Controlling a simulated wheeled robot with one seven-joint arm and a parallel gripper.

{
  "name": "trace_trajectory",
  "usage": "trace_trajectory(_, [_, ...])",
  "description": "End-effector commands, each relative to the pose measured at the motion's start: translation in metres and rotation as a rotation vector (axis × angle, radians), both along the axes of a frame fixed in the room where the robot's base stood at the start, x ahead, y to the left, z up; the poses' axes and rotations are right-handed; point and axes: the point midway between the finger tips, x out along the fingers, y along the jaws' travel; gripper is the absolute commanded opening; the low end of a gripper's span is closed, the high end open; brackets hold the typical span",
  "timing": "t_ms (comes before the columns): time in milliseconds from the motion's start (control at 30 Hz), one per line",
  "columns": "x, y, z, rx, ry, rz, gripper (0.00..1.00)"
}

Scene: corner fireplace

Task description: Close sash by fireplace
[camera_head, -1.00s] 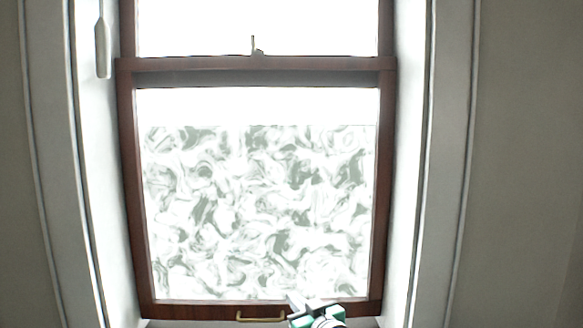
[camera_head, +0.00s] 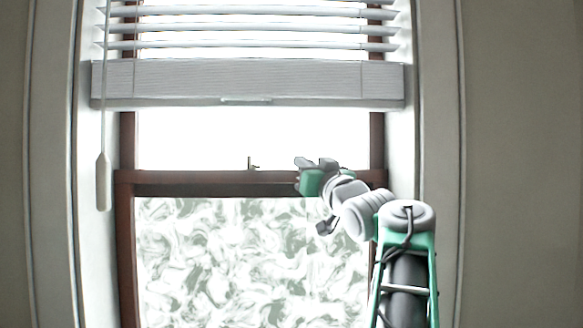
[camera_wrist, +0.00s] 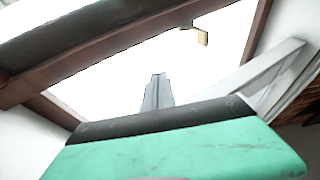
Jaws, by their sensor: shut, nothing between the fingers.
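The lower sash has a dark red-brown top rail (camera_head: 215,184) across the window, with swirl-patterned glass (camera_head: 235,255) below it. Its bottom edge and pull handle are out of view. A small latch (camera_head: 252,165) stands on the rail; a brass-coloured fitting (camera_wrist: 202,37) shows in the wrist view. My gripper (camera_head: 304,163) is in front of the rail's right half, right of the latch, its tips slightly above the rail. Its fingers (camera_wrist: 157,92) are shut and empty in the wrist view. I cannot tell whether they touch the rail.
A raised white blind (camera_head: 245,82) hangs across the upper window. Its wand (camera_head: 103,182) hangs at the left jamb. Plain walls (camera_head: 515,165) flank the white window frame. Bright panes fill the space between blind and rail.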

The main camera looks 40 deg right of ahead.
Motion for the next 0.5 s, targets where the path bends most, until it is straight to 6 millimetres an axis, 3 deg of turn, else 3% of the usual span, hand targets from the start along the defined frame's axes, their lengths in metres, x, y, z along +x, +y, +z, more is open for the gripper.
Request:
trace_trajectory(467, [0.088, -0.021, 0.037, -0.002, 0.001, 0.003, 0.00])
trace_trajectory(500, [0.090, -0.023, 0.028, 0.000, 0.003, 0.001, 0.00])
